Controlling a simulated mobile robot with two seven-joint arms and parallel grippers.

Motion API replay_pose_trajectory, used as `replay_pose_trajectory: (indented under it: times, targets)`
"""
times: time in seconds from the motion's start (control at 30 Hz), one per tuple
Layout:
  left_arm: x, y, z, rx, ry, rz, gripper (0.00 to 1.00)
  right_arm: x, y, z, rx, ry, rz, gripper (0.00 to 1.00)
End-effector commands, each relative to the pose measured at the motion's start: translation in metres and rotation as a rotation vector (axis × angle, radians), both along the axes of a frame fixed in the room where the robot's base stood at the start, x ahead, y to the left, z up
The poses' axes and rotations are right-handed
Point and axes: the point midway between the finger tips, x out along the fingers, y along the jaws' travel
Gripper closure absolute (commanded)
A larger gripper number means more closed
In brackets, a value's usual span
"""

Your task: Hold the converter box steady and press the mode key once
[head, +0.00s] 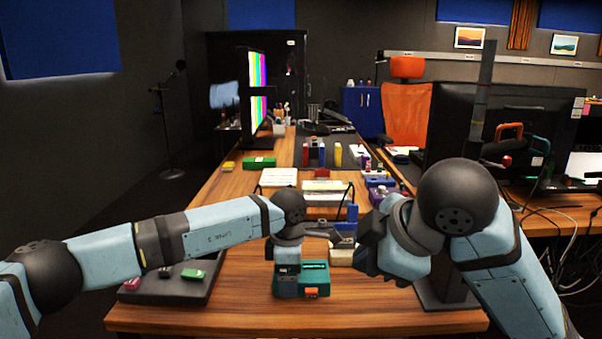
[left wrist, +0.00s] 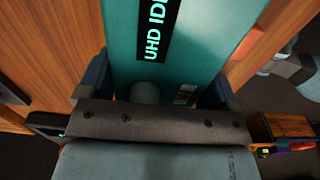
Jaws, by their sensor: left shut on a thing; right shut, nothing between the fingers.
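The converter box (head: 318,272) is teal and sits on the wooden table near its front edge. My left gripper (head: 287,268) is over its left part and shut on it. In the left wrist view the converter box (left wrist: 205,45) lies between the two fingers, with a dark display (left wrist: 158,35) reading "UHD ID…", cut off by the frame edge. An orange key (head: 312,293) shows on the box's near side; its label is too small to read. My right gripper (head: 335,235) is shut and empty, behind and above the box, apart from it.
A dark tray (head: 170,290) with small coloured pieces stands left of the box. A cream block (head: 341,257) is just behind it, and a dark post (head: 450,285) stands to the right. Pale boxes (head: 279,177) lie further back. Bare table shows right of the box.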

Motion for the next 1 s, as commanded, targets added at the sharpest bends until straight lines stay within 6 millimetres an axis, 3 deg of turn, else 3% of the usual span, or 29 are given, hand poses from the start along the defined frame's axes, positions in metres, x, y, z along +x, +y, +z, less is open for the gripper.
replay_pose_trajectory:
  times: [0.4, 0.43, 0.5, 0.77, 1.0]
  targets:
    - [0.000, 0.000, 0.000, 0.000, 0.000, 0.000, 0.37, -0.001, -0.001, 0.002, -0.001, -0.001, -0.001, 1.00]
    - [0.000, 0.000, 0.000, 0.000, 0.000, 0.000, 0.08, -0.001, -0.001, 0.002, -0.001, -0.001, -0.001, 1.00]
    - [0.000, 0.000, 0.000, 0.000, 0.000, 0.000, 0.00, -0.001, -0.001, 0.002, -0.001, -0.001, -0.001, 1.00]
    - [0.000, 0.000, 0.003, 0.000, -0.001, 0.000, 0.00, -0.001, -0.001, 0.002, -0.001, 0.000, 0.000, 1.00]
    - [0.000, 0.000, 0.041, -0.001, -0.003, 0.000, 0.00, -0.001, -0.001, 0.002, -0.001, 0.000, 0.000, 1.00]
